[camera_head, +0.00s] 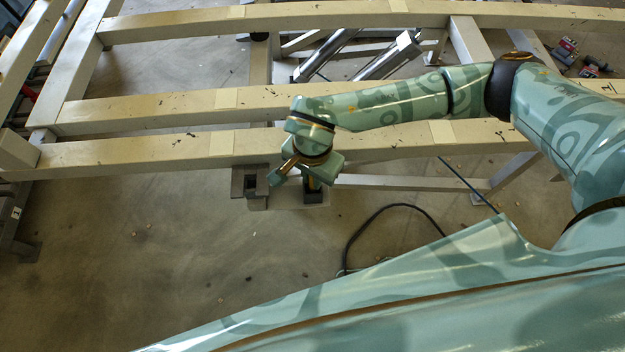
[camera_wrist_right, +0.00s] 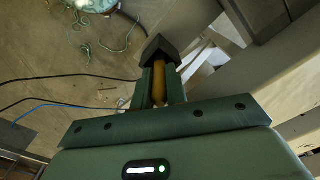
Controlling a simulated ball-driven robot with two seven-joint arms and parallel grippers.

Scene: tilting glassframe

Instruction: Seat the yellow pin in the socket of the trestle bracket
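The yellow pin (camera_head: 313,184) shows as a short yellow strip below my right gripper (camera_head: 308,172), with its lower end at a dark block (camera_head: 313,198). In the right wrist view, the yellow pin (camera_wrist_right: 175,88) lies between the close-set green fingers of my right gripper (camera_wrist_right: 166,82), which look shut on it. The dark block (camera_wrist_right: 158,48) is at their far end; I cannot tell how deep the pin sits there. The trestle bracket (camera_head: 238,183), grey with a square dark socket opening, is just left of the gripper. My left gripper is out of view.
Long beige trestle beams (camera_head: 150,155) run across behind the gripper. A black cable (camera_head: 375,215) loops on the concrete floor (camera_head: 120,260) to the right. Metal cylinders (camera_head: 390,55) lie farther back. The floor in front of the bracket is mostly clear, with small debris.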

